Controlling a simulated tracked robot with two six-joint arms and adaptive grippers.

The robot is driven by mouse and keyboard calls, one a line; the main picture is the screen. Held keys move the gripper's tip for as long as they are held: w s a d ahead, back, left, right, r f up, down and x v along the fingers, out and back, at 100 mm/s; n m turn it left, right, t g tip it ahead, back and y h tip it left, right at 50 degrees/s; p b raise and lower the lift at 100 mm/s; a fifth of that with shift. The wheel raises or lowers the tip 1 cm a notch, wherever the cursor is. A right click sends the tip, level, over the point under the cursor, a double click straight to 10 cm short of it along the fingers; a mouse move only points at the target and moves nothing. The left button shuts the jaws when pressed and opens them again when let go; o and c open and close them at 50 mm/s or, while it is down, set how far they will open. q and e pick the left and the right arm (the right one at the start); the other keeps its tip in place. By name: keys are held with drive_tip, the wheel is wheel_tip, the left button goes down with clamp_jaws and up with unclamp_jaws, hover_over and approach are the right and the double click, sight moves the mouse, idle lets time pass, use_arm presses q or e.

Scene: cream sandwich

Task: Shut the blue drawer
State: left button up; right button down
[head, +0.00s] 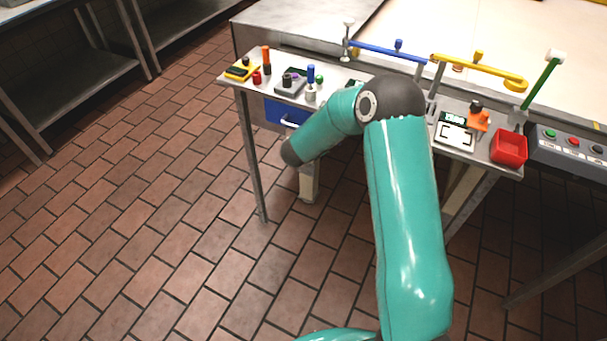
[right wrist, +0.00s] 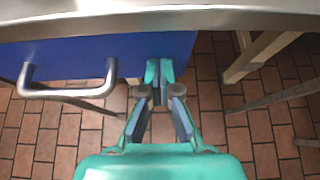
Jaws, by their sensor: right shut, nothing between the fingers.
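The blue drawer (head: 274,112) is under the left part of the table, its front partly hidden by my right arm in the head view. In the right wrist view its blue front (right wrist: 80,58) spans the left half below the table edge, with a grey bar handle (right wrist: 68,92). I cannot tell how far it stands out. My right gripper (right wrist: 159,72) is shut and empty, its fingertips overlapping the right end of the drawer front, right of the handle. Whether they touch it is unclear. In the head view that gripper is hidden. My left gripper is not in view.
The narrow table (head: 345,104) carries small coloured tools, blue and yellow swing arms (head: 385,50), a scale (head: 455,130) and a red bin (head: 508,147). Table legs (head: 252,160) stand below. A conveyor is behind. The tiled floor at left is clear.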

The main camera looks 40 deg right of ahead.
drive_tip(key=shift+d+r, duration=0.35)
drive_tip(key=shift+d, duration=0.05)
drive_tip(key=a+f+b+v, duration=0.2)
drive_tip(key=f+b+v, duration=0.1)
drive_tip(key=v, duration=1.1)
drive_tip(key=s+a+f+m+g+y+p, duration=0.1)
drive_tip(key=s+a+f+m+g+y, duration=0.2)
drive_tip(key=s+a+f, duration=0.4)
drive_tip(key=s+a+f+m+g+y+p, duration=0.1)
drive_tip(key=s+a+f+m+g+y, duration=0.2)
drive_tip(key=f, duration=0.6)
drive_tip(key=s+a+f+m+t+y+p, duration=0.1)
drive_tip(key=s+a+f+m+y, duration=0.3)
drive_tip(key=a+m, duration=0.4)
drive_tip(key=s+a+f+m+t+y+p, duration=0.1)
drive_tip(key=s+a+f+m+y, duration=0.3)
drive_tip(key=a+m, duration=0.4)
drive_tip(key=s+m+y, duration=0.1)
drive_tip(key=m, duration=0.1)
drive_tip(key=shift+m, duration=0.4)
